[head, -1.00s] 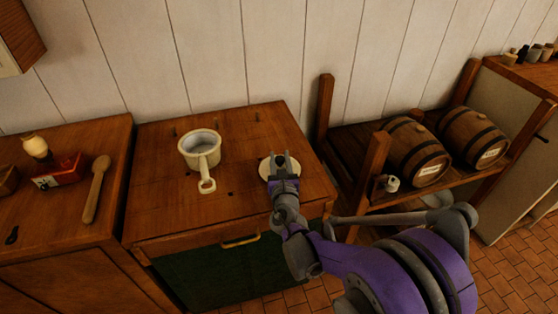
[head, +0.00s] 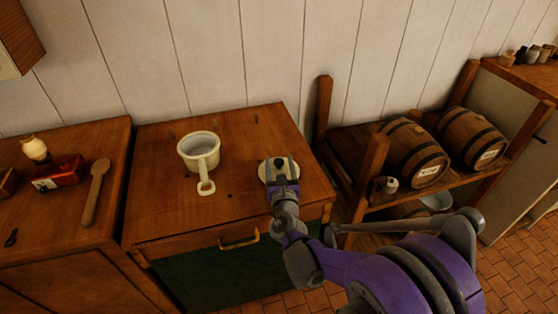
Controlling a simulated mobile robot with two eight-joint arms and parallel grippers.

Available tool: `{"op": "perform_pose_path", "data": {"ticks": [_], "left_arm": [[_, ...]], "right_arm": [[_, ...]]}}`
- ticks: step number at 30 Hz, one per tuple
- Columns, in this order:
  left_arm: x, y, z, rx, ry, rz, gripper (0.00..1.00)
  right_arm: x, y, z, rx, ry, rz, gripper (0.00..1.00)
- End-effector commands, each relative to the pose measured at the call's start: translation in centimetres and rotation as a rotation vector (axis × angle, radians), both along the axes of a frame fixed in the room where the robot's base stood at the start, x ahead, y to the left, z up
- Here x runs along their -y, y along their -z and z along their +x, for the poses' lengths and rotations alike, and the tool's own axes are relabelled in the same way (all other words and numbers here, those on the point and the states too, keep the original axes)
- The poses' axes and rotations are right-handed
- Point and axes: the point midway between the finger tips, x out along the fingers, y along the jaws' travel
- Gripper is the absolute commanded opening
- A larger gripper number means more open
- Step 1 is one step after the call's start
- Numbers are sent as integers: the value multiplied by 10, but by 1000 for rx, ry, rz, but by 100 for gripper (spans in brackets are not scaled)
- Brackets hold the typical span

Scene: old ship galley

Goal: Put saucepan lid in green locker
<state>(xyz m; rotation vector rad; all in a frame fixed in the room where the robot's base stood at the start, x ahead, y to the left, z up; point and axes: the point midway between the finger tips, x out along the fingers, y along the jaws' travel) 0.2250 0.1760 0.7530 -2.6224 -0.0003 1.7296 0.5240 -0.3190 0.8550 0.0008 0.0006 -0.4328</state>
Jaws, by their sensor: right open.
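The saucepan lid (head: 264,169) is a pale round disc with a dark knob, lying on the wooden top of the cabinet. My right gripper (head: 279,165) is open over the lid, its two fingers on either side of the knob. The gripper covers the lid's near right part, and I cannot tell whether the fingers touch it. My left gripper is out of view.
A cream saucepan (head: 199,153) stands left of the lid, its handle toward me. A wooden spoon (head: 96,192) and a red box (head: 60,174) lie on the left counter. A rack (head: 373,165) with two barrels (head: 415,152) stands to the right.

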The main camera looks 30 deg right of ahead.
Motion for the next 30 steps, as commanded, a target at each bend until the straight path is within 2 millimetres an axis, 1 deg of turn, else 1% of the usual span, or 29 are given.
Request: {"op": "perform_pose_path", "data": {"ticks": [3,9,12,15,20,30], "left_arm": [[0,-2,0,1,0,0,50],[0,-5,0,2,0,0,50],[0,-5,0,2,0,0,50],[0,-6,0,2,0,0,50],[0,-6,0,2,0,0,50],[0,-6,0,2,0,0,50]], "right_arm": [[-12,-1,-24,0,-3,1,68],[-30,-1,-63,1,-2,0,68],[-37,0,-78,0,-3,0,68],[-41,0,-88,0,-1,0,68],[-44,0,-95,0,-1,-1,68],[-44,0,-95,0,0,-1,68]]}}
